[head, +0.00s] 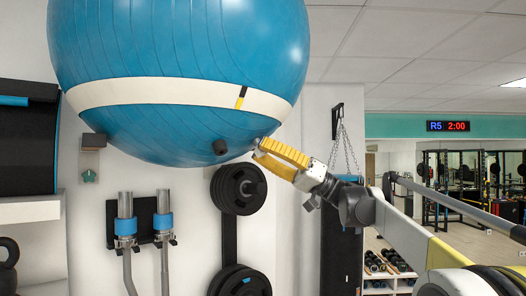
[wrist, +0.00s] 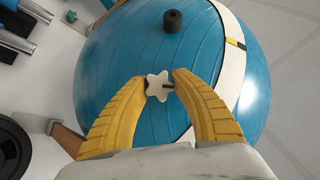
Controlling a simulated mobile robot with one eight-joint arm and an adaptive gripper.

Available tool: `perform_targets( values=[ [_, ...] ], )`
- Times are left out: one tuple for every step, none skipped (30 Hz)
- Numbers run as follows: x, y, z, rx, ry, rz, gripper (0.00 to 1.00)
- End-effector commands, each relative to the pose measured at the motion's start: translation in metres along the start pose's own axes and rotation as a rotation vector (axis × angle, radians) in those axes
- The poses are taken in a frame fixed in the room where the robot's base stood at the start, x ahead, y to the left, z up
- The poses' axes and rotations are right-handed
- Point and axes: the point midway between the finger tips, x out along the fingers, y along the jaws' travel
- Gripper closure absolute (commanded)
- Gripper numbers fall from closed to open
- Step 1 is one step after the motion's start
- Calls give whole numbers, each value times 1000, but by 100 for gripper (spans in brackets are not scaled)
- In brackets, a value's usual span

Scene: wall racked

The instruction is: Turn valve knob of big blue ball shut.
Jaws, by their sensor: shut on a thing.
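The big blue ball (head: 180,40) with a white band hangs high on the wall and fills much of the wrist view (wrist: 120,60). Its valve knob (wrist: 158,88) is small, white and star-shaped, with a dark mark on its right side. My gripper (wrist: 160,79) has its two curved yellow fingers closed on the knob, one on each side. In the head view my gripper (head: 258,151) reaches the ball's lower right side from the right, and its fingers largely hide the knob there.
A black stub (head: 220,147) sticks out of the ball left of my gripper. A bracket (head: 93,141) with a green star knob is at the ball's left. Black weight plates (head: 238,190) hang below the ball. A chain (head: 345,135) hangs right of it.

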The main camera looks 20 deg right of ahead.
Motion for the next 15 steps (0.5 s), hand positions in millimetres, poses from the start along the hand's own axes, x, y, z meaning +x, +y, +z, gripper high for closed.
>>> perform_targets(
  values=[
    [0, 1, -1, 38, 2, -23, 99],
    [1, 0, 0, 61, 2, -37, 99],
    [1, 1, 0, 93, 2, -54, 99],
    [1, 1, 0, 115, 2, -68, 99],
    [1, 0, 0, 138, 1, -81, 99],
    [1, 0, 0, 168, 1, -97, 99],
    [1, 1, 0, 189, 2, -109, 99],
    [1, 1, 0, 209, 2, -121, 99],
    [1, 0, 0, 235, 1, -136, 99],
    [1, 0, 0, 254, 1, -146, 99],
    [1, 0, 0, 271, 2, -156, 99],
    [1, 0, 0, 293, 2, -168, 99],
    [1, 0, 0, 309, 2, -176, 99],
    [1, 0, 0, 323, 2, -185, 99],
    [1, 0, 0, 341, 2, -196, 99]
  ],
)
